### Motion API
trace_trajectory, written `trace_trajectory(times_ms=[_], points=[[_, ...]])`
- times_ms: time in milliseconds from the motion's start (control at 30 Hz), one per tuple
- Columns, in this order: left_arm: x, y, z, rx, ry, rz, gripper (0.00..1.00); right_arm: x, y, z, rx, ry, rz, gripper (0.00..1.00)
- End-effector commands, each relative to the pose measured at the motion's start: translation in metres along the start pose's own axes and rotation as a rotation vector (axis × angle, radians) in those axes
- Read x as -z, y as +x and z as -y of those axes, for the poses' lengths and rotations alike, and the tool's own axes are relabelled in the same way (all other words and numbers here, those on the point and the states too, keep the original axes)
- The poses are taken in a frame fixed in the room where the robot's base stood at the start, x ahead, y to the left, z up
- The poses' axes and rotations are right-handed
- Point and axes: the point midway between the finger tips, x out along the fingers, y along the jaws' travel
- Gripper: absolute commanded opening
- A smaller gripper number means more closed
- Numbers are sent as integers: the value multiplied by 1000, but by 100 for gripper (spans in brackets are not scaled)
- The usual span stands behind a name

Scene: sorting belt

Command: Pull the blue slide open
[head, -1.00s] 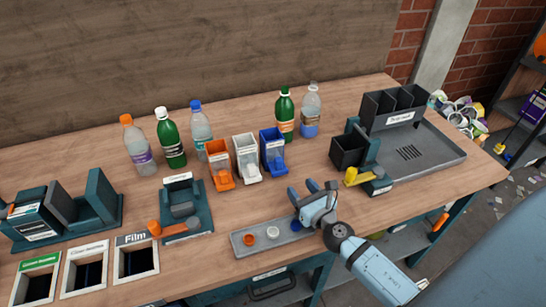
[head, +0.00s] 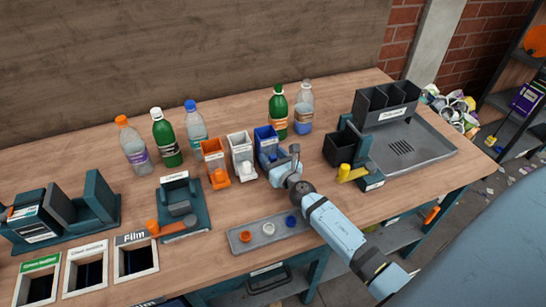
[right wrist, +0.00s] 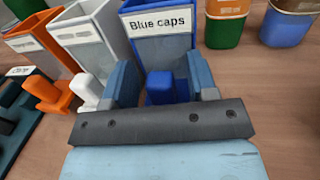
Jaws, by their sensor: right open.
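The blue dispenser (head: 264,137) stands at the right end of a row of three, and its label reads "Blue caps" in the right wrist view (right wrist: 160,22). Its blue slide (right wrist: 161,88) sticks out at the bottom front. My right gripper (head: 281,158) is at the dispenser's front. In the right wrist view its two open fingers (right wrist: 163,85) stand on either side of the blue slide's knob, with small gaps visible. In the head view the gripper hides the slide. My left gripper is not in view.
The white dispenser (head: 240,147) and orange dispenser (head: 213,154) stand just left. Bottles, including a green one (head: 278,110), stand behind. A grey tray (head: 262,243) with orange, white and blue caps lies in front. A black bin (head: 338,148) with a yellow lever is to the right.

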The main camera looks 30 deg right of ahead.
Motion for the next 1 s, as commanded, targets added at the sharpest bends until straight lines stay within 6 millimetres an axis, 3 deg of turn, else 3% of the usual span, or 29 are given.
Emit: trace_trajectory(times_ms=[100, 133, 333, 367, 533, 800, 1000], points=[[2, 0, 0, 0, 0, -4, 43, 0, 0, 0, 0, 0, 0, 53], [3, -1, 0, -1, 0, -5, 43, 0, 0, 0, 0, 0, 0, 48], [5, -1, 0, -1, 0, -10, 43, 0, 0, 0, 0, 0, 0, 2], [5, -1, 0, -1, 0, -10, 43, 0, 0, 0, 0, 0, 0, 0], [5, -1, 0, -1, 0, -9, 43, 1, -6, -1, 0, 0, -1, 0], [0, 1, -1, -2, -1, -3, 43, 2, -53, -8, 0, 0, -3, 0], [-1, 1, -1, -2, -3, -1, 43, 1, -63, -10, 1, 2, -2, 0]])
